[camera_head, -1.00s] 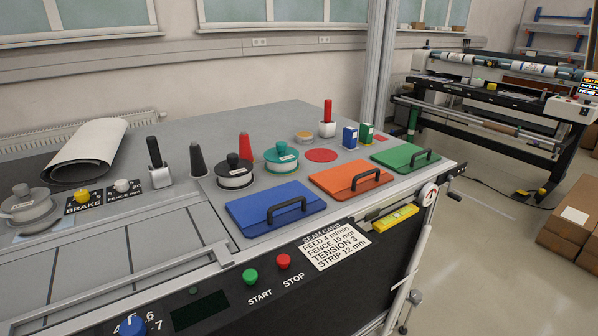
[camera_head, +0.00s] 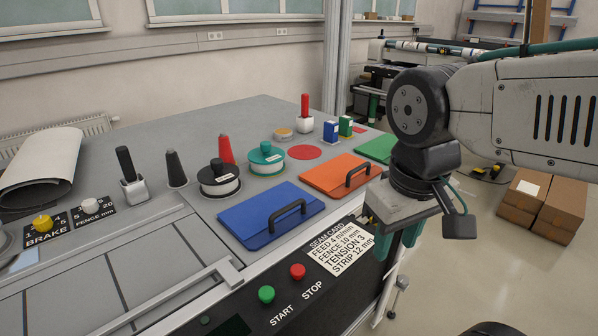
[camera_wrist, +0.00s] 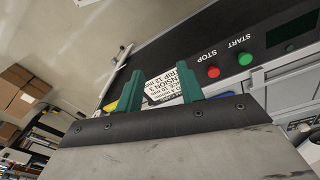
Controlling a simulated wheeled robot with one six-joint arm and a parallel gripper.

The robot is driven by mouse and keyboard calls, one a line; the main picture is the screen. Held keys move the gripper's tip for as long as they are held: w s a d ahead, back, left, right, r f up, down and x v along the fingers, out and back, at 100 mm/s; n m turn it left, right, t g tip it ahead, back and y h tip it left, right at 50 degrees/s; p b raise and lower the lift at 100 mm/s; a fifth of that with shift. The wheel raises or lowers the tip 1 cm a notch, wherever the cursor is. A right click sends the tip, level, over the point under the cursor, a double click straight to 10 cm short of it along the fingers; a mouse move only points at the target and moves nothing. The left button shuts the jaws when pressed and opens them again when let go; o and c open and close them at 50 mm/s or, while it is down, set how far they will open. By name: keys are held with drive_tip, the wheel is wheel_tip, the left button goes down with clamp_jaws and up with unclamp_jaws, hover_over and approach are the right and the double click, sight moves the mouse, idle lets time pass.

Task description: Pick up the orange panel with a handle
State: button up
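The orange panel (camera_head: 330,173) lies flat on the grey table, between the blue panel and the green panel. Its black handle (camera_head: 357,174) stands up near its right edge. My gripper (camera_head: 398,240) hangs in front of the table's front edge, to the right of and nearer than the orange panel. In the wrist view my gripper's two green fingers (camera_wrist: 156,94) are spread apart with nothing held between them. The orange panel does not show in the wrist view.
The blue panel (camera_head: 262,219) with a black handle lies left of the orange one. The green panel (camera_head: 377,148) is partly hidden by my arm. A red disc (camera_head: 304,152), spools and small boxes stand behind. START and STOP buttons (camera_head: 297,271) are on the front face.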

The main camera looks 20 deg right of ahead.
drive_tip(key=w+d+f+n+g+h, duration=0.1)
drive_tip(key=w+d+f+n+h, duration=0.1)
drive_tip(key=w+d+h, duration=0.45)
drive_tip(key=n+t+h, duration=0.5)
drive_tip(key=n+t, duration=0.3)
drive_tip(key=n, duration=0.7)
approach(357, 169)
drive_tip(key=x, duration=0.4)
drive_tip(key=shift+w+d+f, duration=0.1)
drive_tip(key=shift+f, duration=0.2)
drive_tip(key=shift+w+d+f, duration=0.2)
drive_tip(key=shift+w, duration=0.05)
drive_tip(key=x, duration=0.7)
drive_tip(key=shift+d+r, duration=0.2)
drive_tip(key=shift+r, duration=0.1)
clamp_jaws()
